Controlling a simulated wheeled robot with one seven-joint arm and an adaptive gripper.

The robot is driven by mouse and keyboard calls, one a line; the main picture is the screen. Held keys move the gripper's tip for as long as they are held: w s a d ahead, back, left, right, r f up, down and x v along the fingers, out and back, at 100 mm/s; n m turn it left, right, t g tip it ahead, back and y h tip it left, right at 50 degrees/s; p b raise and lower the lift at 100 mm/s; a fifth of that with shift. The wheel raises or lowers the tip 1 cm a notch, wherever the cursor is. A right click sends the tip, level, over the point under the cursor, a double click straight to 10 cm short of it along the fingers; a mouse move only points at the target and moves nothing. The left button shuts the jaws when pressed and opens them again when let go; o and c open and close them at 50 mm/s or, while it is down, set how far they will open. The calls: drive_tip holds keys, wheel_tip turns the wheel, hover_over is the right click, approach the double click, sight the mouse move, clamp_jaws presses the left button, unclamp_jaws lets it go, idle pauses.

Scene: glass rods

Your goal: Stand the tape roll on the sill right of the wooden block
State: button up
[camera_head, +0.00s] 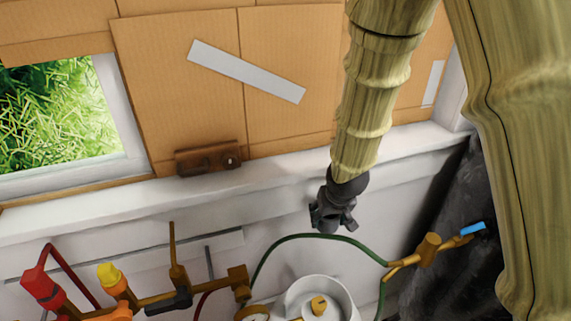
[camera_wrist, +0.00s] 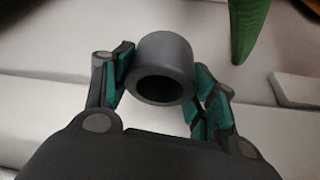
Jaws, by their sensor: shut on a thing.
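The tape roll (camera_wrist: 165,62) is a dark grey ring with its hollow end facing the camera in the wrist view. My gripper (camera_wrist: 165,85) is shut on it, with teal pads at its left and right sides. In the head view my gripper (camera_head: 332,215) hangs at the front of the white sill (camera_head: 285,172), right of the wooden block; the roll cannot be told apart from the dark fingers there. The wooden block (camera_head: 208,158) is brown with a round hole at its right end. It rests on the sill against the cardboard.
Cardboard (camera_head: 180,90) with grey tape covers much of the window behind the sill. The sill between the block and the right window frame (camera_head: 455,95) looks bare. Below are a green hose (camera_head: 300,237), brass pipework with red and yellow parts (camera_head: 160,297), and a white round vessel (camera_head: 345,297).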

drive_tip(key=s+a+r+n+y, duration=0.1)
drive_tip(key=s+a+r+n, duration=0.1)
drive_tip(key=s+a+r, duration=0.35)
drive_tip(key=s+a+r+n, duration=0.1)
drive_tip(key=s+a+r, duration=0.15)
drive_tip(key=r, duration=0.65)
drive_tip(key=s+a+r+n+y, duration=0.1)
drive_tip(key=s+a+r+n, duration=0.2)
drive_tip(key=r, duration=0.4)
drive_tip(key=shift+m+g, duration=0.4)
drive_tip(key=shift+m, duration=0.2)
drive_tip(key=w+p, duration=0.1)
drive_tip(key=w, duration=0.4)
drive_tip(key=w+a+p, duration=0.1)
drive_tip(key=w+p, duration=0.1)
drive_tip(key=w, duration=0.3)
drive_tip(key=w+f+p, duration=0.1)
drive_tip(key=w, duration=0.5)
drive_tip(key=shift+a, duration=0.2)
drive_tip(key=shift+w+a+f+p, duration=0.1)
drive_tip(key=shift+f+p, duration=0.8)
drive_tip(key=shift+f, duration=0.95)
drive_tip(key=shift+f, duration=0.1)
drive_tip(key=o, duration=1.1)
